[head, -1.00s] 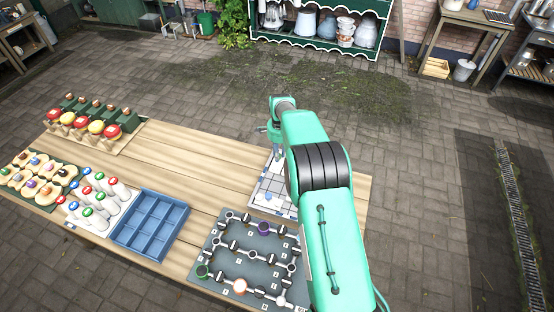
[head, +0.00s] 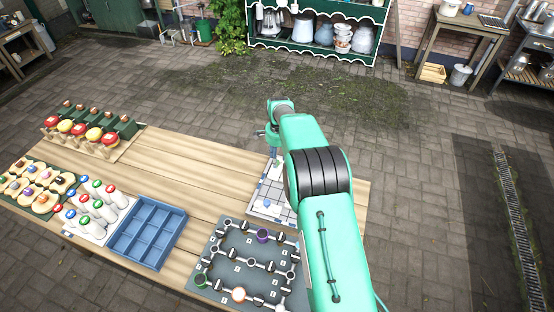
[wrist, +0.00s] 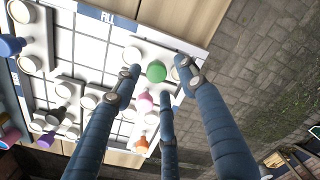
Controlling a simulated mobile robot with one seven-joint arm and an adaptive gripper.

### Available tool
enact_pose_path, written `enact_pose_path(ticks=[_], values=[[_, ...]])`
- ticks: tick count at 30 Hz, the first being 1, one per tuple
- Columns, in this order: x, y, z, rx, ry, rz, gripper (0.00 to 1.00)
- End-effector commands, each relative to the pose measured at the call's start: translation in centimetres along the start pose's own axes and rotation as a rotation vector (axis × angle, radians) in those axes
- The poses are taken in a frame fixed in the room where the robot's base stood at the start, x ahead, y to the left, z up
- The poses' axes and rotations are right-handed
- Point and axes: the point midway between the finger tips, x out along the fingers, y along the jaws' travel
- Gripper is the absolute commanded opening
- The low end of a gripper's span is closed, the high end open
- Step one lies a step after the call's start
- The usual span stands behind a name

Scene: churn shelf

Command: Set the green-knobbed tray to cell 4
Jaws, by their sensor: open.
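The green knob (wrist: 156,72) of the tray shows in the wrist view, with pale round discs near it. My gripper (wrist: 160,80) is open, its blue fingers spread around the green knob, with no visible contact. The white gridded board (wrist: 90,48) lies under it. Much of the green-knobbed tray's body is hidden by the fingers. In the head view my gripper (head: 272,150) points down over the board (head: 258,207) at the table's far right. I cannot make out a number for cell 4.
A "FILL" label (wrist: 108,17) marks the board's edge. Bare planks (head: 190,160) are free.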

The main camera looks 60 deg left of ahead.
Motion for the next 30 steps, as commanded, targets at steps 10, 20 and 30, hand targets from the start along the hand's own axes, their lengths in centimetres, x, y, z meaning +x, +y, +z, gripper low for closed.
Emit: enact_pose_path(ticks=[10,20,30], values=[[-5.2,-0.1,-0.1,0.000,0.003,-0.003,0.42],[-9.8,-0.1,0.0,0.000,0.003,-0.002,0.42],[-10.8,0.0,0.0,0.000,0.002,-0.002,0.42]])
